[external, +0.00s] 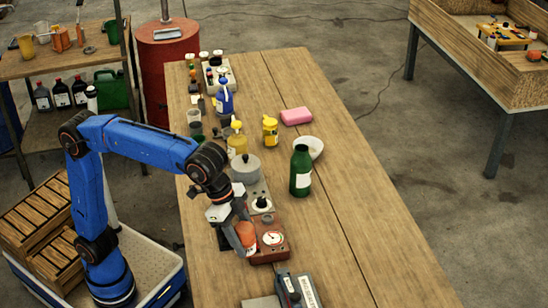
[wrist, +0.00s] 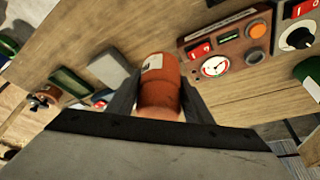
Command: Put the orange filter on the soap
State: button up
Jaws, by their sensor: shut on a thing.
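My gripper (wrist: 160,100) is shut on the orange filter (wrist: 160,87), a cylinder with a white label. In the external view the gripper (external: 243,240) holds the filter (external: 246,233) at the left edge of the red-brown gauge box; whether it is clear of the table cannot be told. The soap (external: 296,116) is a pink block lying on the table farther back, right of the yellow bottle. Nothing lies on the soap. The soap does not show in the wrist view.
The gauge box (external: 267,246) is beside the filter. A green bottle (external: 300,176), white bowl (external: 314,147), grey pot (external: 245,168) and yellow bottle (external: 270,131) stand between gripper and soap. The table (external: 350,215) is clear along its right side.

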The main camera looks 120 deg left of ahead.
jog(key=s+a+r+n+y, duration=0.1)
jog(key=a+r+n, duration=0.15)
jog(key=a, duration=0.35)
jog(key=s+a+r+n, duration=0.1)
jog(key=a+r, duration=0.2)
jog(key=a, duration=0.3)
jog(key=s+a+r+n+y, duration=0.1)
jog(key=s+a+r+n, duration=0.1)
jog(key=a, duration=0.5)
send_over(296, 117)
jog(key=s+d, duration=0.2)
notch_tip(296, 117, down, 5)
jog(key=shift+g, duration=0.3)
jog(key=shift+w+a+f, duration=0.1)
jog(key=shift+a+f, duration=0.05)
jog(key=shift+f, duration=2.15)
jog(key=shift+w+a+f, duration=0.1)
jog(key=shift+f, duration=2.2)
jog(key=shift+f, duration=0.1)
jog(key=o, duration=1.2)
